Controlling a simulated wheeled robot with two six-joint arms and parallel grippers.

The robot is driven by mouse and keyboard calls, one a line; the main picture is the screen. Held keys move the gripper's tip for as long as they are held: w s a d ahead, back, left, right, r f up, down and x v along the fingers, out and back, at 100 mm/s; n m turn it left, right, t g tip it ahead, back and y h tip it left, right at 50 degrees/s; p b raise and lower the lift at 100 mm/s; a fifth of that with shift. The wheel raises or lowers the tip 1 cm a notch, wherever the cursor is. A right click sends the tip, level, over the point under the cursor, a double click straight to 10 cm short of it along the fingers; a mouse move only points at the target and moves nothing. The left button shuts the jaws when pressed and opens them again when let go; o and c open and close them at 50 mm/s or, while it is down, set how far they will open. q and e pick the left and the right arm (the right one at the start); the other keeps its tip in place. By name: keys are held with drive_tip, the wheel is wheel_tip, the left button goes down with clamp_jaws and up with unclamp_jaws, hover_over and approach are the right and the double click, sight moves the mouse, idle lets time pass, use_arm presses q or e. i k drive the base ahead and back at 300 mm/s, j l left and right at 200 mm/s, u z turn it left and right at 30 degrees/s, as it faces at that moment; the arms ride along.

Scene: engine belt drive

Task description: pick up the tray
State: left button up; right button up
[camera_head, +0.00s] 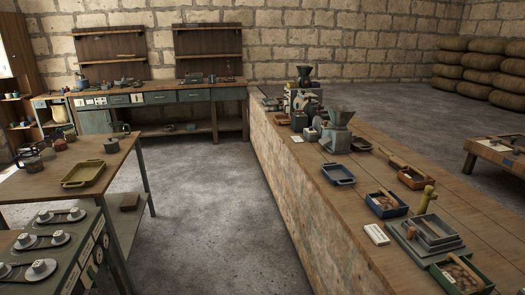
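A yellow-olive tray (97,164) with raised sides and end handles sits on the wooden table (125,158) at left, and it looks empty. A blue tray (338,183) of similar shape, which also looks empty, sits on the long counter at right. I cannot tell which of them the task means by the tray. Neither my left nor my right gripper is in view, and nothing is seen touching either tray.
The counter (285,170) also bears small filled boxes, a grey stacked container (440,243) and grinders (338,140). Bare floor (200,215) lies between table and counter. A workbench (160,97) stands at the back.

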sight(337, 174)
drive_tip(key=i+u, duration=0.2)
drive_tip(key=i, duration=1.45)
drive_tip(key=i+z, duration=0.3)
drive_tip(key=i, duration=0.15)
drive_tip(key=i+j+z, duration=0.1)
drive_tip(key=i+z, duration=0.2)
drive_tip(key=i+j+z, duration=0.3)
drive_tip(key=i, duration=0.2)
drive_tip(key=i+l, duration=0.05)
drive_tip(key=l, duration=0.05)
